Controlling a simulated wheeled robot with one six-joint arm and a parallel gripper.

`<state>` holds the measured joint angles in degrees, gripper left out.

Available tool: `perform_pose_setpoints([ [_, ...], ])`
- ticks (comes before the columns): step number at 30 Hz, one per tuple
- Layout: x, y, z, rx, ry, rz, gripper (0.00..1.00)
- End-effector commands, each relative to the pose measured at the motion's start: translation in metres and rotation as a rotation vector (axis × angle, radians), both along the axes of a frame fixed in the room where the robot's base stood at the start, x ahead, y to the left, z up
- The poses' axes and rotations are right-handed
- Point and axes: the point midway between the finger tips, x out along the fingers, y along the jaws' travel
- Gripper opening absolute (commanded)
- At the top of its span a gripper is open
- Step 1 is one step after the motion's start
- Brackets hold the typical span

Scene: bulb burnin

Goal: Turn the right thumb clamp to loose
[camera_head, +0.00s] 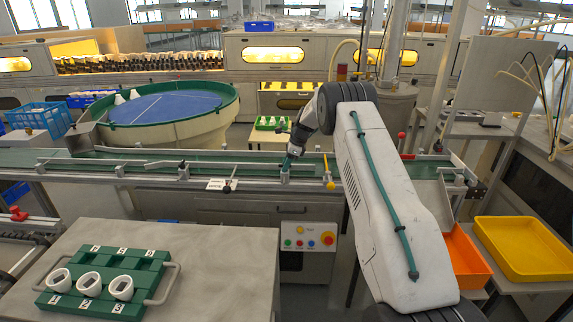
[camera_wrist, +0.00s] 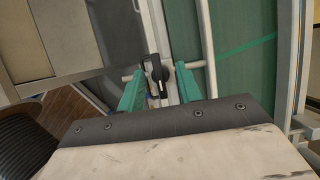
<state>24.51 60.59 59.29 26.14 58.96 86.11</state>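A thumb clamp with a black lever (camera_wrist: 157,73) sits on a pale block on the conveyor's guide rail, in the wrist view. I take it for the right thumb clamp. My gripper (camera_wrist: 160,84) is open, with one green finger on each side of the lever and visible gaps to both. Whether the fingertips reach down to the lever's height I cannot tell. In the head view my gripper (camera_head: 290,161) is low over the conveyor's near rail, hiding most of this clamp. Another black clamp (camera_head: 183,168) stands farther left on the rail.
The green conveyor belt (camera_head: 240,157) runs across behind the rail. A yellow-handled post (camera_head: 328,176) stands just right of my gripper. A control panel (camera_head: 308,238) is below. A green tray with white parts (camera_head: 105,282) sits on the near-left table.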

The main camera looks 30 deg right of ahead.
Motion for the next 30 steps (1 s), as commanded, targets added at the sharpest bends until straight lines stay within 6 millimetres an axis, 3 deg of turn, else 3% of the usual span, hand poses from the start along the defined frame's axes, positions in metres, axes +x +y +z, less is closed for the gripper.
perform_pose_setpoints([
  [1, -0.0001, -0.0001, 0.0001, 0.000, 0.000, 0.000, 0.20],
  [3, -0.0001, -0.0001, 0.0001, 0.000, 0.000, 0.000, 0.00],
  [17, 0.0006, -0.0007, -0.0001, 0.000, 0.000, 0.073, 0.00],
  [30, 0.0031, -0.0015, -0.0005, -0.001, -0.001, 0.431, 0.00],
])
